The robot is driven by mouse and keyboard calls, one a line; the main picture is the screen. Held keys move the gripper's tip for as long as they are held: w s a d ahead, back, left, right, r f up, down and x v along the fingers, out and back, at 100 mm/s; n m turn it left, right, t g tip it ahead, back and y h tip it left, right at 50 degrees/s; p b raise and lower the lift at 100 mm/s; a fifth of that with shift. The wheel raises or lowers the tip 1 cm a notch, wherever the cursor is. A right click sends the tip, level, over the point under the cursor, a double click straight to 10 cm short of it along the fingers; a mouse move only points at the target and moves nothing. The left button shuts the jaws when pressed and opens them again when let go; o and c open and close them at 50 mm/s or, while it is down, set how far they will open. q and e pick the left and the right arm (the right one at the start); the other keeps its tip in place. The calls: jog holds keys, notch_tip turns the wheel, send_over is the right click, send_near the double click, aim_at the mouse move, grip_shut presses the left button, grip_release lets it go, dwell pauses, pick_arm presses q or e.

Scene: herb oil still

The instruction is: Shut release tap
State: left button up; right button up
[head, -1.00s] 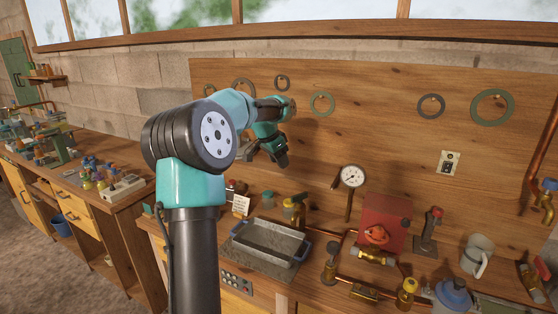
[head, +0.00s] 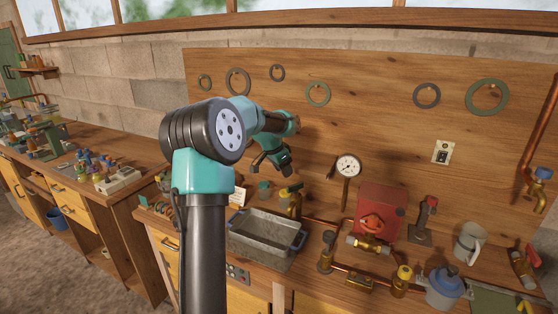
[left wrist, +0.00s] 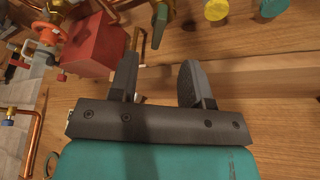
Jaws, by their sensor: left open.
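My left gripper (head: 273,165) is open and empty above the bench, just above and behind a brass tap (head: 292,205) with a dark lever. I cannot tell which of these fittings is the release tap. My right gripper is not in view.
A grey metal trough (head: 266,252) stands in front of the brass tap. A gauge (head: 347,167) rises on a stem left of the red box. Copper pipe (head: 380,271) runs along the bench. A lever stand (head: 424,220) and a white mug (head: 470,243) are at right.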

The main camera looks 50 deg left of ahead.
aim_at(291, 186)
pick_arm(q)
jog(key=x, duration=0.8)
jog(key=shift+w+f, duration=0.1)
jog(key=shift+f, duration=0.2)
jog(key=shift+c, duration=0.3)
grip_shut()
